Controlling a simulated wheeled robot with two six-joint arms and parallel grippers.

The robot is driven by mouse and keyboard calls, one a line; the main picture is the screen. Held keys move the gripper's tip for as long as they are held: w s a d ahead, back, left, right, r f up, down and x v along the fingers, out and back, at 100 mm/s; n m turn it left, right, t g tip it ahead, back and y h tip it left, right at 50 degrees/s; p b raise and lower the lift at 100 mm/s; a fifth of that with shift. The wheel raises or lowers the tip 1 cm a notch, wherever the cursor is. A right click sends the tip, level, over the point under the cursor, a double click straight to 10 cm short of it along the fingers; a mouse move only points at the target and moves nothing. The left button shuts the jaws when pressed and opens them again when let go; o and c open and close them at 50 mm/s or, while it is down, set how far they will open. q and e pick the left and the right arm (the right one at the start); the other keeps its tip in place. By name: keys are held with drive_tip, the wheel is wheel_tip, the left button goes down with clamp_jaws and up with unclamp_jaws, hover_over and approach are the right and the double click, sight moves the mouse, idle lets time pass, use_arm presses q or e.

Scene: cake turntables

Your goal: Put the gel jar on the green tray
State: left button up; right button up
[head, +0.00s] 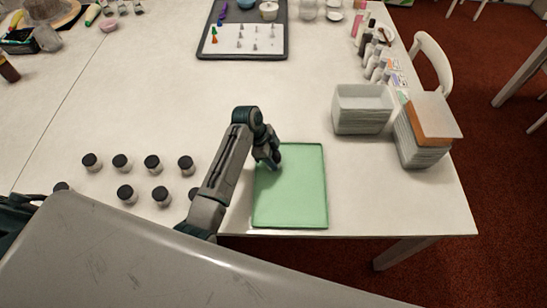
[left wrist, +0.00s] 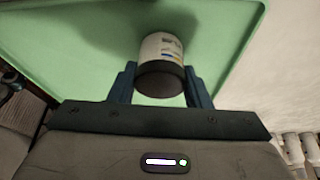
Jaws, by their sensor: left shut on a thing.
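The green tray (head: 291,206) lies flat on the white table near its front edge. My left gripper (head: 271,162) is over the upper left part of the tray. In the left wrist view my left gripper (left wrist: 160,82) is shut on a small jar (left wrist: 162,47) with a white label and a dark lid, the lid facing the camera. The green tray (left wrist: 80,40) fills the background behind the jar. I cannot tell whether the jar touches the tray. In the head view the jar is hidden by the gripper. My right gripper is not in view.
Several dark-lidded jars (head: 152,163) stand left of my left arm. A grey bin (head: 362,110) and a stack of boxes (head: 424,135) stand right of the tray. A dark tray of piping tips (head: 245,40) lies at the back. The table between is clear.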

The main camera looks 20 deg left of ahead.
use_arm(q)
drive_tip(key=shift+f, duration=0.1)
drive_tip(key=o, duration=1.1)
drive_tip(key=shift+f, duration=0.1)
drive_tip(key=shift+r, duration=0.2)
drive_tip(key=shift+b+v, duration=1.55)
drive_tip(key=shift+v, duration=4.5)
